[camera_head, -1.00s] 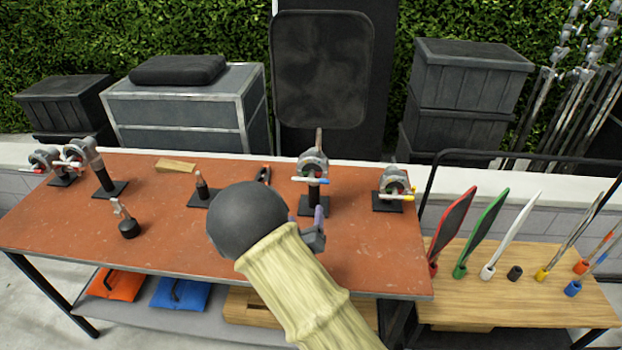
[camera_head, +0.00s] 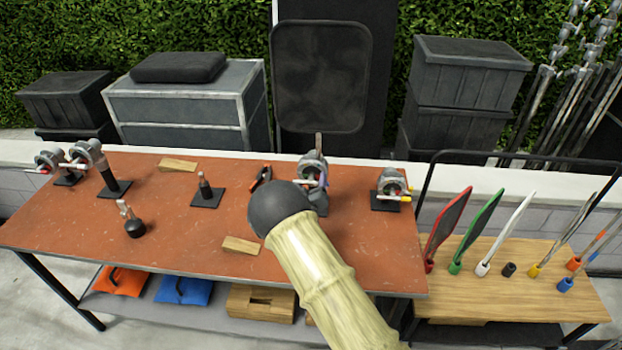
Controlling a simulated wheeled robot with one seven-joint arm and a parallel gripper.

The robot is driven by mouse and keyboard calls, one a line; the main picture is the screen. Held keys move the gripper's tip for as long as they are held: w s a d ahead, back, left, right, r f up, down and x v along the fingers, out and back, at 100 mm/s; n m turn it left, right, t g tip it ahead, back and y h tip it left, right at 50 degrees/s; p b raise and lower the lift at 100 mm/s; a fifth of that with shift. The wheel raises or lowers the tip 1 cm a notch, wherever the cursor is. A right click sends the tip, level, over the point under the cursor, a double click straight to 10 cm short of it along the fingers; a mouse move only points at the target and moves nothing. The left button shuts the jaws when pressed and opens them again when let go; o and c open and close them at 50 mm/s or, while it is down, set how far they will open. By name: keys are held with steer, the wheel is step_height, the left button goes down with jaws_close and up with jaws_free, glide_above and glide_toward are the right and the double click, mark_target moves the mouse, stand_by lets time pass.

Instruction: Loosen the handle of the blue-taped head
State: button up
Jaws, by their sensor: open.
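The grey grip head (camera_head: 311,166) with the blue-marked handle stands on a post near the back of the red table and carries a large black panel (camera_head: 320,78). Its handle is mostly hidden now, and I cannot tell its angle. My gripper (camera_head: 322,183) is at the head, just in front of and below it. The dark round joint and pale sleeve of my arm hide much of it. Its jaws are open, but I cannot tell whether a finger touches the handle or whether the handle lies between them.
A yellow-marked head (camera_head: 391,183) stands close on the right. A black clamp (camera_head: 261,178) lies left of the blue-marked head.

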steer(key=shift+w, duration=0.65)
jaws_close()
